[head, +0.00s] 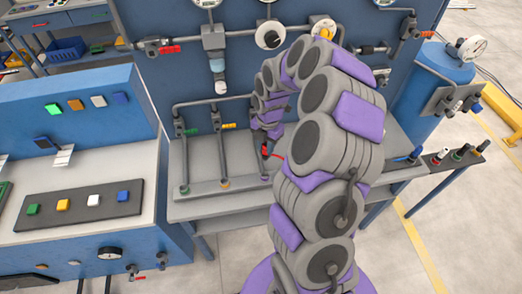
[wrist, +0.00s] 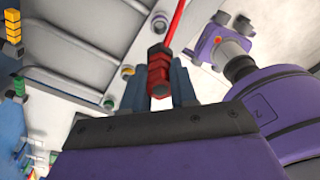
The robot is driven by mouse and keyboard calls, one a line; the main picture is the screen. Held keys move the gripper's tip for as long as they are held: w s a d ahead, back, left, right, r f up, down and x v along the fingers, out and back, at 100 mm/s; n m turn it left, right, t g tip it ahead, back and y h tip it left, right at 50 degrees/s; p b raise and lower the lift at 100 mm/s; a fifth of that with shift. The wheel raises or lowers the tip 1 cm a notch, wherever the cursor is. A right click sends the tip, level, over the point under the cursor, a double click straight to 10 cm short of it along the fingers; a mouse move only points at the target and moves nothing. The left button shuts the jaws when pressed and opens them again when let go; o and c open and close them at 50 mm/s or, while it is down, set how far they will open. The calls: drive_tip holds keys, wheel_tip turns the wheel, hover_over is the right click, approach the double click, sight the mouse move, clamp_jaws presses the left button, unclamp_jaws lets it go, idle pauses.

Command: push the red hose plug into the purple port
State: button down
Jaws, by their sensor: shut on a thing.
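In the wrist view, the red hose plug (wrist: 159,62) sits between the two blue-grey fingers of my gripper (wrist: 158,86), which is shut on it. A red hose (wrist: 174,20) runs up from the plug. In the head view my gripper (head: 268,145) is low over the grey bench by the pipe wall, and a bit of red shows at it. A port with a yellow ring (head: 224,184) and one with a green ring (head: 184,189) stand left of my gripper.
The blue panel (head: 170,75) with pipes, valves and gauges rises behind the bench. A console with coloured buttons (head: 78,204) stands at left. Several loose plugs lie on a dark strip (head: 455,158) at right, near a blue tank (head: 437,80).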

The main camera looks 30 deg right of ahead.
wheel_tip(320, 180, down, 9)
drive_tip(key=b, duration=0.4)
drive_tip(key=shift+s, duration=0.1)
drive_tip(key=shift+a+f, duration=0.1)
drive_tip(key=shift+f, duration=1.5)
idle(1.8)
drive_tip(key=c, duration=0.8)
unclamp_jaws()
drive_tip(key=shift+r, duration=0.1)
